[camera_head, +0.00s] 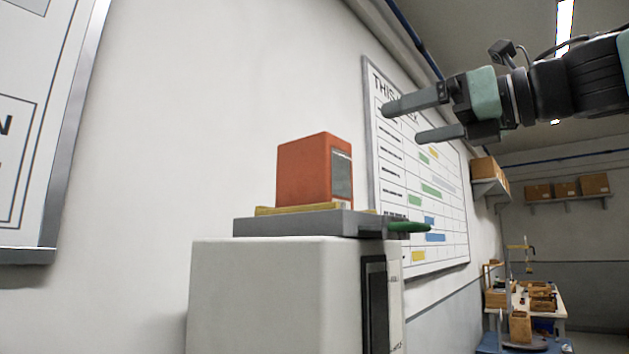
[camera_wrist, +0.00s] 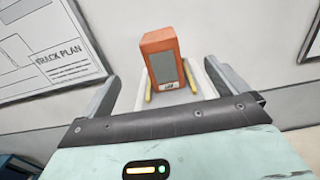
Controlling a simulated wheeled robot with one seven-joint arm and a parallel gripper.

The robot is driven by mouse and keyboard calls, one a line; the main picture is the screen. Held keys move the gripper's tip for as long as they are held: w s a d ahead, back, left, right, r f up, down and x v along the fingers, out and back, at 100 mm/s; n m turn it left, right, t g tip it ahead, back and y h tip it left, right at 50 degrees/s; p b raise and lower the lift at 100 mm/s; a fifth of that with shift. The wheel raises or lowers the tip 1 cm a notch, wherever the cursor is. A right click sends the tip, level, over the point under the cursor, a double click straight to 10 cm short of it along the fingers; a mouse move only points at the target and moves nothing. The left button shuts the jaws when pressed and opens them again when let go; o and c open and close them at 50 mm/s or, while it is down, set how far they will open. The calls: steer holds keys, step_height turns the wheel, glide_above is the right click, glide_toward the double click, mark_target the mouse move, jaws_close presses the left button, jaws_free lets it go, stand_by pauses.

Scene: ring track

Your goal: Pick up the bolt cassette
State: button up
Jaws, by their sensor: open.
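The bolt cassette (camera_head: 310,170) is an orange-red block with a grey panel on one face. It stands upright on yellow strips (camera_head: 290,209) on a grey plate (camera_head: 280,225), on top of a white cabinet (camera_head: 265,290). The cassette also shows in the wrist view (camera_wrist: 160,58), beyond and between my fingers. My gripper (camera_head: 402,122) is open and empty, above and to the right of the cassette in the head view, apart from it. The cassette's underside and rear are hidden.
A green handle-like part (camera_head: 408,227) sticks out at the plate's right. The wall behind carries a chart board (camera_head: 425,190) and another board (camera_head: 40,130) at left. Shelves with boxes (camera_head: 567,188) and a cluttered workbench (camera_head: 525,305) stand far right. Space around the cassette's top looks clear.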

mark_target(340, 141)
steer(key=p+x, duration=0.7)
steer(key=x, duration=0.5)
steer(key=shift+r+p, duration=0.1)
steer(key=shift+p, duration=0.25)
steer(key=p+x, duration=0.2)
steer(key=x, duration=0.1)
steer(key=p+x, duration=0.1)
steer(key=shift+a+r, duration=0.35)
steer(key=shift+r, duration=0.05)
steer(key=shift+w+a+f, duration=0.1)
steer(key=shift+w+a, duration=0.2)
steer(key=shift+w, duration=0.05)
steer(key=c, duration=1.4)
steer(key=shift+c, duration=0.9)
